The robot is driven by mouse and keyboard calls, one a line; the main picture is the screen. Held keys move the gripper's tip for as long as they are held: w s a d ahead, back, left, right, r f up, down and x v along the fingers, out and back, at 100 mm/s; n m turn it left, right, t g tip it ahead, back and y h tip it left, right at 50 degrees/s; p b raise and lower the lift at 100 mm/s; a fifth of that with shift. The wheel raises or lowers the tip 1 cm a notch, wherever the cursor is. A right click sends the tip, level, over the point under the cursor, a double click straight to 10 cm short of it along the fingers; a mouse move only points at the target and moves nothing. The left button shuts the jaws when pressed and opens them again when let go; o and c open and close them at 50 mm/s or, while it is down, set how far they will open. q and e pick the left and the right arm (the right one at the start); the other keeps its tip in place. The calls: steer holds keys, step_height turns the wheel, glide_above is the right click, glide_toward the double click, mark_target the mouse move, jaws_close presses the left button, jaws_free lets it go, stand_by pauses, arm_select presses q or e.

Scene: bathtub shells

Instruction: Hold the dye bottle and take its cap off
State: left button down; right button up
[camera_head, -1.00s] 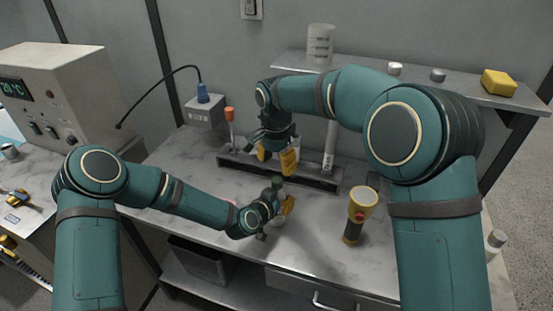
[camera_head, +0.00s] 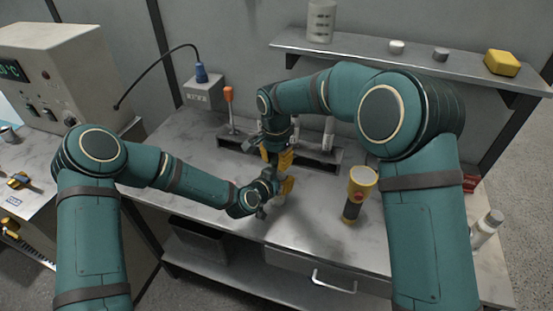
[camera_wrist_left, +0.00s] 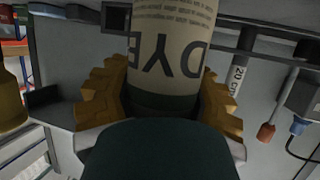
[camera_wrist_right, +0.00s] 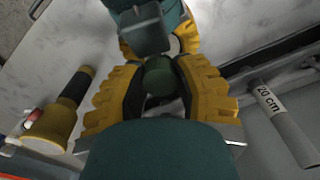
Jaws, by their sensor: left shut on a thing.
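The dye bottle (camera_wrist_left: 172,50) is pale with dark lettering reading "DYE", upside down in the left wrist view. My left gripper (camera_head: 280,188) is shut on it, with yellow fingers on both sides. In the head view the grippers mostly hide the bottle. The bottle's dark green round cap (camera_wrist_right: 160,78) shows in the right wrist view. My right gripper (camera_head: 279,159) is just above the left one, pointing down. Its yellow fingers are on either side of the cap and look apart, though any contact is hard to see.
A yellow flashlight (camera_head: 360,194) stands right of the grippers. Behind them is a grey rack (camera_head: 231,142) with an orange-handled tool (camera_head: 229,109). A white bottle (camera_head: 486,228) stands at the right edge.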

jaws_close()
steer(key=n, duration=0.6)
steer(key=shift+n, duration=0.3)
steer(key=o, duration=0.8)
jaws_free()
